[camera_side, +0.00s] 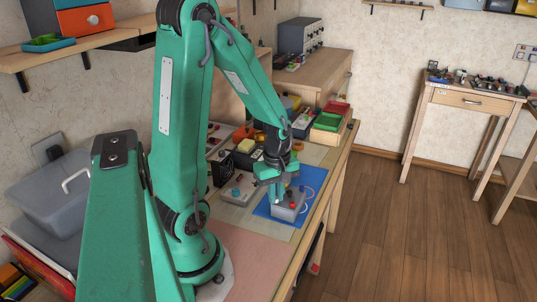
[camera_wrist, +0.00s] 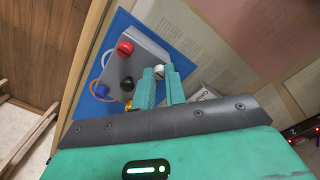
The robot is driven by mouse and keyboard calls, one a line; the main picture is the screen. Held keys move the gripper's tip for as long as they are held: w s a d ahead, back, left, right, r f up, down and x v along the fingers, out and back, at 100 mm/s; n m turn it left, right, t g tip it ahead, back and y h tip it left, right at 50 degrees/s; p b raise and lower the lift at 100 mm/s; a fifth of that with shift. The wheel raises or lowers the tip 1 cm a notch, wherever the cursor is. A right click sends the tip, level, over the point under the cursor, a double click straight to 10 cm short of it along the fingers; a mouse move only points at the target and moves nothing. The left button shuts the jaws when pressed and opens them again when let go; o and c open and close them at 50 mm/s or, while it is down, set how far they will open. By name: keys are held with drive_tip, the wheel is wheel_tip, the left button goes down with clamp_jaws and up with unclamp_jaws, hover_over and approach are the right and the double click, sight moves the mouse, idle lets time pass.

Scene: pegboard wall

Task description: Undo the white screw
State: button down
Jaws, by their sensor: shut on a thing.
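The white screw (camera_wrist: 159,71) shows in the wrist view as a small pale head between my fingertips, at the right edge of a grey box (camera_wrist: 150,47). My gripper (camera_wrist: 160,73) is shut on it, with one green finger on each side. The fingers hide part of the screw, and I cannot tell how deep it sits. The box also carries a red knob (camera_wrist: 125,47) and a black knob (camera_wrist: 127,83). In the side view my gripper (camera_side: 280,190) points down at the grey box (camera_side: 289,210), and the screw is hidden there.
The box stands on a blue mat (camera_side: 263,211) near the bench's right edge. A second grey box (camera_side: 239,189) with knobs stands to its left. Red and green trays (camera_side: 328,121) and other clutter lie behind. The pink bench area (camera_side: 255,262) in front is clear.

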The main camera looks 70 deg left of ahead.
drive_tip(key=shift+n, duration=0.4)
drive_tip(key=c, duration=1.4)
unclamp_jaws()
drive_tip(key=shift+c, duration=0.2)
drive_tip(key=shift+r, duration=0.1)
drive_tip(key=shift+r, duration=3.8)
drive_tip(key=shift+d+r, duration=0.1)
